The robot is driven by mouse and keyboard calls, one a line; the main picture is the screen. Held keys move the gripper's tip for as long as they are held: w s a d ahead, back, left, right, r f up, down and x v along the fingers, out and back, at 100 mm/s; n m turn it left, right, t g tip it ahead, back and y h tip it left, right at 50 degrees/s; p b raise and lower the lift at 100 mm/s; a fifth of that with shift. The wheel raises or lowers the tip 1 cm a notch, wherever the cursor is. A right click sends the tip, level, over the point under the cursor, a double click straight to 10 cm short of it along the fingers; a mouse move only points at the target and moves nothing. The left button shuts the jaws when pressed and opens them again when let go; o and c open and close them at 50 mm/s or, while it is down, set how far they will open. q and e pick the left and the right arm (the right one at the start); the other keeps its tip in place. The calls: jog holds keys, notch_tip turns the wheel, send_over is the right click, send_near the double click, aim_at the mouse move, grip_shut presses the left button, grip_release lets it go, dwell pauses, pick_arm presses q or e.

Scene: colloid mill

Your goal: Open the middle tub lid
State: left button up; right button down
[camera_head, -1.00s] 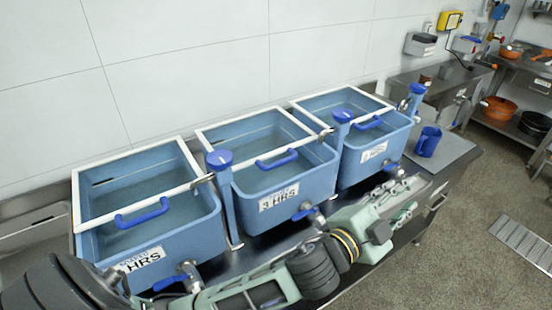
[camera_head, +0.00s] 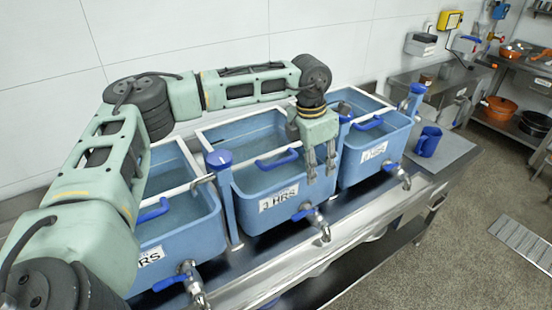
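The middle tub (camera_head: 240,201) is blue, with a "3 HRS" label on its front. Its lid (camera_head: 204,138) is a white frame around a clear pane and lies down flat over the tub. The lid's blue handle (camera_head: 277,159) is at the front edge. My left gripper (camera_head: 321,171) hangs with its fingers pointing down at the tub's right front corner, to the right of the handle. Its fingers are apart and nothing shows between them. It hides the lid's right front corner. My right gripper is not in view.
Similar lidded tubs stand on either side, the left tub (camera_head: 190,238) partly behind my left arm and the right tub (camera_head: 350,172). Blue posts (camera_head: 222,190) stand between tubs. Taps (camera_head: 316,222) stick out in front. A blue jug (camera_head: 428,141) stands at the right.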

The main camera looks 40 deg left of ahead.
aim_at(275, 163)
pick_arm(q)
jog(key=s+a+r+n+y, duration=0.1)
jog(key=a+r+y, duration=0.25)
jog(key=a, duration=0.65)
jog(key=shift+h, duration=0.25)
jog(key=p+x, duration=0.1)
jog(key=x, duration=0.2)
jog(key=p+x, duration=0.1)
jog(key=x, duration=0.1)
jog(key=shift+a+f, duration=0.25)
jog(key=shift+f, duration=0.65)
grip_shut()
jog(key=shift+r, duration=0.1)
